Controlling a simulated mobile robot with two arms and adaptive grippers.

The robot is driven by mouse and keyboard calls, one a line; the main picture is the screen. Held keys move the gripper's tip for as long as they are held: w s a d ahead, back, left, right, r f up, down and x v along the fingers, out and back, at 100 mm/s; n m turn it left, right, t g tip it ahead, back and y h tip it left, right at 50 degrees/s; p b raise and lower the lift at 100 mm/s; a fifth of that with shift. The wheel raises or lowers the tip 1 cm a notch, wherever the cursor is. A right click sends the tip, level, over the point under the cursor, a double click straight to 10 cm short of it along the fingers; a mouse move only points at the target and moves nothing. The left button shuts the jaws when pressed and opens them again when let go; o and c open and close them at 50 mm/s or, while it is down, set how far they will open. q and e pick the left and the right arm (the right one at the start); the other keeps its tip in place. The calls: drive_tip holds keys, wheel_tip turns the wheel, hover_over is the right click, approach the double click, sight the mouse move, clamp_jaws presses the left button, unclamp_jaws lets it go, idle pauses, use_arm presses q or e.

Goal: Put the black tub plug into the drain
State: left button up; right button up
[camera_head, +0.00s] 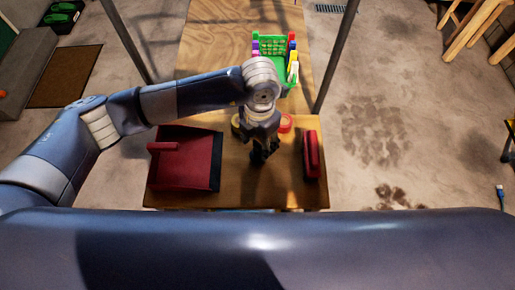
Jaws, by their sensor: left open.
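My left gripper (262,153) hangs over the middle of the wooden table, pointing down with its dark fingers apart. I see nothing held in it. I cannot make out a black tub plug; the gripper and its wrist cover part of the tabletop, so something small there would be hidden. No tub is in view. A dark slotted grate (330,8) lies in the floor at the top edge, but I cannot tell if it is the drain. My right gripper is not in view.
On the wooden table (208,202), a red dustpan (184,168) lies left of the gripper and a red brush-like object (312,156) right. Posts rise beside the table.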

sight(258, 148)
use_arm(q)
drive_tip(key=f, duration=0.1)
drive_tip(key=f+p, duration=0.1)
drive_tip(key=f, duration=0.1)
drive_tip(key=shift+s+a+f, duration=0.1)
drive_tip(key=shift+a+f, duration=0.15)
drive_tip(key=shift+f, duration=0.45)
drive_tip(key=shift+c, duration=0.5)
drive_tip(key=c, duration=1)
drive_tip(key=shift+c, duration=0.2)
drive_tip(key=shift+r, duration=0.1)
